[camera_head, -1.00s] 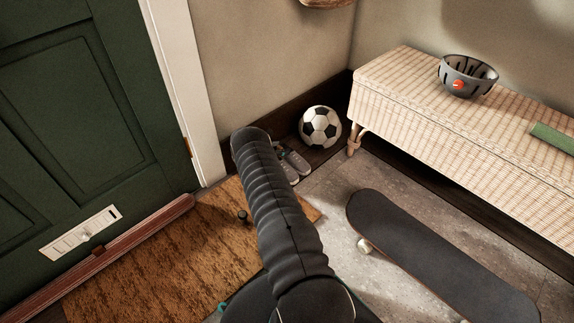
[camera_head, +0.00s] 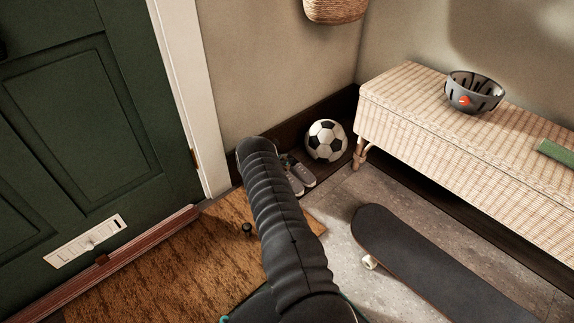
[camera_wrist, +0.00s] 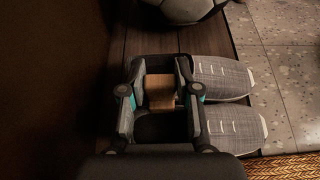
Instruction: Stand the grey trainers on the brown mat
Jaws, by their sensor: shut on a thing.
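The grey trainers (camera_head: 300,173) are a pair beside the wall, partly hidden by my arm in the head view. In the wrist view the trainers (camera_wrist: 222,78) lie side by side on dark wood boards, toes to the right. My gripper (camera_wrist: 160,72) is at their heel end, shut on the trainers, with a brown patch visible between its fingers. The trainers are apart from the mat.
A football (camera_head: 325,140) sits in the corner close behind the trainers. A wicker bench (camera_head: 470,155) with a bowl (camera_head: 474,92) is at right. A skateboard (camera_head: 435,260) lies on the stone floor right of the mat. A small dark object (camera_head: 247,229) shows on the mat.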

